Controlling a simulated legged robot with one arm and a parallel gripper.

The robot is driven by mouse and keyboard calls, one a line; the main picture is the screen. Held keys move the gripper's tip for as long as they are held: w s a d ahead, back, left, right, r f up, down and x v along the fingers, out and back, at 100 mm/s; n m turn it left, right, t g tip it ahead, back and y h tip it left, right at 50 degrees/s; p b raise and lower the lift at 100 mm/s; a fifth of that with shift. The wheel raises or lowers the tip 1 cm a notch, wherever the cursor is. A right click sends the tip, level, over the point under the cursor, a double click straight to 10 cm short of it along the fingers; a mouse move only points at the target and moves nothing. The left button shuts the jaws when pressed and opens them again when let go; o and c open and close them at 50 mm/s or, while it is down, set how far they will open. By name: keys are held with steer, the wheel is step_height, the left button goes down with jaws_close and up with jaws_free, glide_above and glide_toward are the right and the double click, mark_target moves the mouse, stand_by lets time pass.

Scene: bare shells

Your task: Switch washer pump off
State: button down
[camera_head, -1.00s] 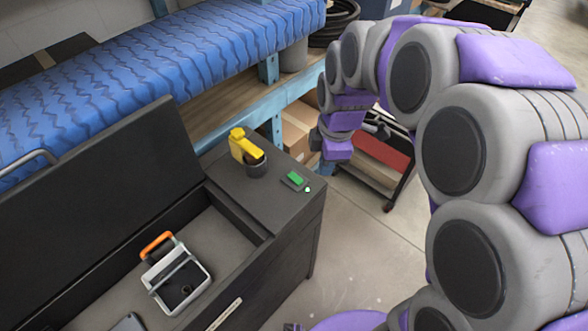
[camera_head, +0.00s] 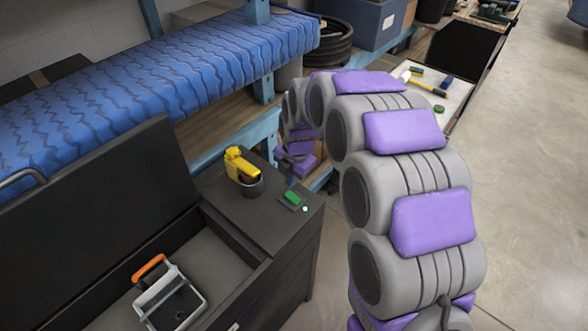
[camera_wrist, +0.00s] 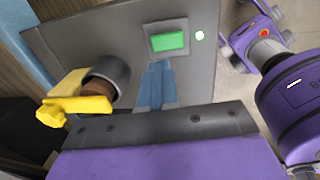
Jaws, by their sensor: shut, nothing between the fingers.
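A green rectangular button or switch (camera_head: 292,197) in a dark frame sits on the flat top of a dark chest (camera_head: 245,215). It also shows in the wrist view (camera_wrist: 167,41), with a small lit round lamp (camera_wrist: 199,36) beside it. A yellow lever (camera_head: 240,165) stands on a dark round collar near it; in the wrist view the lever (camera_wrist: 80,106) is at the left. My gripper (camera_head: 291,182) is shut and empty, its blue fingertips (camera_wrist: 157,68) just short of the green switch. I cannot tell whether they touch it.
The chest's lid stands open at the left. A grey caddy with an orange handle (camera_head: 150,268) lies inside. A blue-covered shelf (camera_head: 200,75) runs behind, and a tool cart (camera_head: 440,90) stands at the back right. The floor at right is clear.

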mark_target(289, 195)
steer(key=f, duration=0.2)
steer(key=a+f+b, duration=0.1)
steer(key=f, duration=0.1)
steer(key=shift+w+f, duration=0.2)
steer(key=shift+f, duration=0.2)
steer(key=shift+d+f, duration=0.2)
steer(key=shift+f, duration=0.5)
